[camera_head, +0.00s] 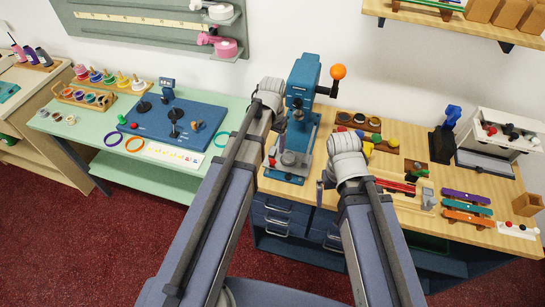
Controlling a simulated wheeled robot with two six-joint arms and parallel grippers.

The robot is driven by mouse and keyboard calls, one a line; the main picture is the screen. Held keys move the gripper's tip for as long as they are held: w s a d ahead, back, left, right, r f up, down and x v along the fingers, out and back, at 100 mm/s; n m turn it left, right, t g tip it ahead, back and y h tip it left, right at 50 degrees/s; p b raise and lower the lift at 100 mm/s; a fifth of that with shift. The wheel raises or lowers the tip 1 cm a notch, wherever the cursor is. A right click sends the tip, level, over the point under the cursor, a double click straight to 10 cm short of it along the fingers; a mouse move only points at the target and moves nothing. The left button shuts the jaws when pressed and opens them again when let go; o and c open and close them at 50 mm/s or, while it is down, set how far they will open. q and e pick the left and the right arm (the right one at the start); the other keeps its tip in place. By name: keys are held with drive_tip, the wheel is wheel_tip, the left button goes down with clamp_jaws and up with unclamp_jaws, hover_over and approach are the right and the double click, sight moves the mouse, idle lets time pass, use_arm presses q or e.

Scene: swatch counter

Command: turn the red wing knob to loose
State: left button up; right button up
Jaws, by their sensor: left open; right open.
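A small red part (272,160) shows at the left side of the base of the blue press (303,80). It looks like the red wing knob, but it is too small to tell how it is turned. My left gripper (268,93) is just left of the press column, above and behind the red part. My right gripper (343,150) is to the right of the press base, over the wooden counter. Both are open and apart from the red part; their fingertips are largely hidden by my wrists.
The press has a lever with an orange ball (338,71). The wooden counter (400,140) right of it holds trays, coloured strips and a white box (502,135). A green table (90,125) at left carries a blue board (190,112) and rings. A shelf (440,20) hangs above.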

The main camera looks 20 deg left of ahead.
sight(272, 160)
use_arm(q)
drive_tip(key=shift+f, duration=0.1)
wheel_tip(272, 160, down, 8)
drive_tip(key=b, duration=0.8)
drive_tip(key=shift+r, duration=0.2)
drive_tip(key=shift+c, duration=0.2)
clamp_jaws()
